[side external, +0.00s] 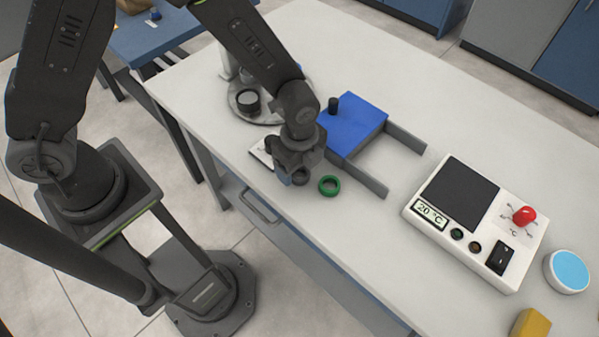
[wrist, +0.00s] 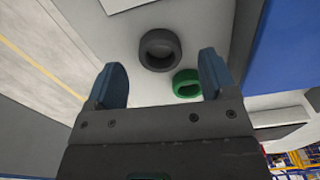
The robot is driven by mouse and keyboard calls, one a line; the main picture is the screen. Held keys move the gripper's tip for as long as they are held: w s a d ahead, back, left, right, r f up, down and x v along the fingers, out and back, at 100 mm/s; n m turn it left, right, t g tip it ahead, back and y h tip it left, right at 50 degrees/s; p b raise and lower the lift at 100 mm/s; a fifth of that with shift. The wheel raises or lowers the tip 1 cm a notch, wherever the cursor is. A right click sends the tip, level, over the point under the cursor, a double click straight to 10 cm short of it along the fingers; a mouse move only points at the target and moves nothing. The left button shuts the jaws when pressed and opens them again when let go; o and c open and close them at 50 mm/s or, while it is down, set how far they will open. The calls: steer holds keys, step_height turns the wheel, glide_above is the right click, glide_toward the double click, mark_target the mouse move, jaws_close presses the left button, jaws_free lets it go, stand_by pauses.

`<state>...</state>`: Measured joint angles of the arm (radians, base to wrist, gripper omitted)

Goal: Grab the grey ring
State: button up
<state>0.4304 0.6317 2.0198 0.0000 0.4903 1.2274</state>
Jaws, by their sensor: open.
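The grey ring (wrist: 160,50) lies on the white table, ahead of and between my open fingers in the wrist view. In the side view the grey ring (side external: 301,177) shows just by my fingertips, partly hidden. My gripper (wrist: 162,82) is open and empty, pointing down close above the table; in the side view my gripper (side external: 296,172) hangs at the table's near edge. A green ring (side external: 329,186) lies right beside the grey one; in the wrist view the green ring (wrist: 187,83) is close to my right finger.
A blue block (side external: 352,125) with a dark peg and grey rails stands right behind the rings. A round plate (side external: 272,107) with a dark cup is at the back. A hot plate (side external: 470,225) stands to the right. The table edge is close on the near side.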

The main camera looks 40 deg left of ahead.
steer(key=shift+f, duration=1.25)
steer(key=c, duration=1)
